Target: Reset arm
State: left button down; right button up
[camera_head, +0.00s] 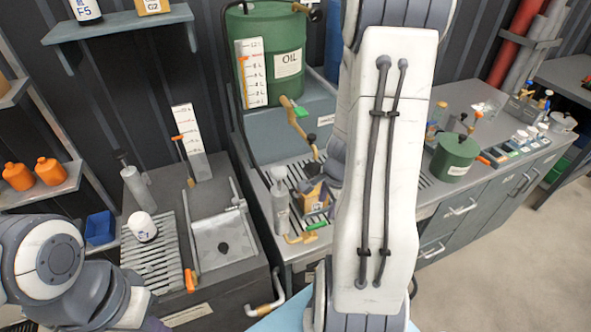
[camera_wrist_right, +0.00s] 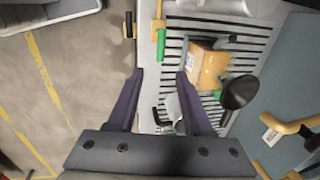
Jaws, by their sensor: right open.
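My right arm (camera_head: 375,180) stands large and upright across the middle of the head view, white with two dark cables. It hides part of the bench behind it. My right gripper (camera_wrist_right: 160,74) shows in the right wrist view with its two purple fingers spread and nothing between them. A yellow-orange box (camera_wrist_right: 207,65) lies beyond its right finger, on the slatted drain; no contact shows. My left arm (camera_head: 50,265) is bent at the lower left of the head view. Its gripper is out of frame.
A green oil drum (camera_head: 275,60) stands behind the drain, with a tap over it. The yellow-orange box (camera_head: 314,197) and a grey bottle (camera_head: 280,208) stand near the tap. A small green can (camera_head: 455,158) is on the right-hand bench. Open floor (camera_head: 500,260) lies right.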

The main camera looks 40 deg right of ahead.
jog(key=w+a+r+n+y+b, duration=0.1)
jog(key=w+a+r+n, duration=0.15)
jog(key=a+n, duration=0.5)
jog(key=w+a+r+n+y+b, duration=0.1)
jog(key=a+r+n, duration=0.25)
jog(key=a, duration=0.75)
jog(key=s+a+r+n+g+b, duration=0.1)
jog(key=s+a+r+n, duration=0.3)
jog(key=s+a+n, duration=1)
jog(key=n+g, duration=0.1)
jog(key=n, duration=0.2)
jog(key=shift+r, duration=0.2)
jog(key=shift+s+d, duration=0.1)
jog(key=shift+d, duration=0.05)
